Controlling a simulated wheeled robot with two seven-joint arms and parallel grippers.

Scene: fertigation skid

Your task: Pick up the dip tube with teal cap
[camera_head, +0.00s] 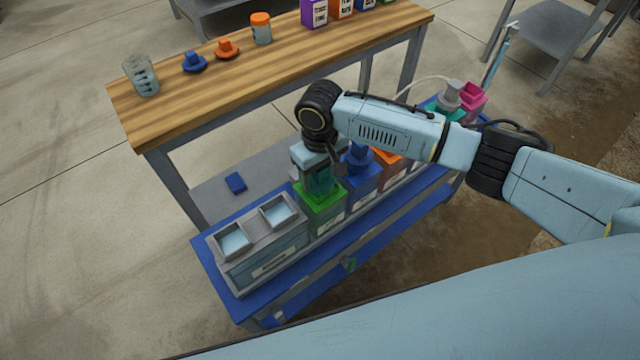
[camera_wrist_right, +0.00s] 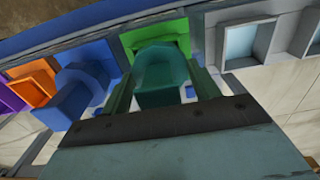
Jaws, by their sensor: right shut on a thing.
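The teal cap (camera_head: 320,181) of the dip tube sits over the green-topped tank (camera_head: 325,208) on the blue skid. It also shows large in the right wrist view (camera_wrist_right: 160,72). My right gripper (camera_head: 317,174) points down over this tank, its fingers on either side of the cap and shut on it. In the right wrist view my right gripper (camera_wrist_right: 163,88) has one finger on each side of the cap. The tube below the cap is hidden. My left gripper is not in view.
A blue-capped tank (camera_head: 360,172) stands close beside the green one, with an orange tank (camera_head: 388,160) beyond. A grey double basin (camera_head: 262,240) is on the other side. A wooden-topped bench (camera_head: 290,60) behind holds a jar (camera_head: 141,76), caps and boxes.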

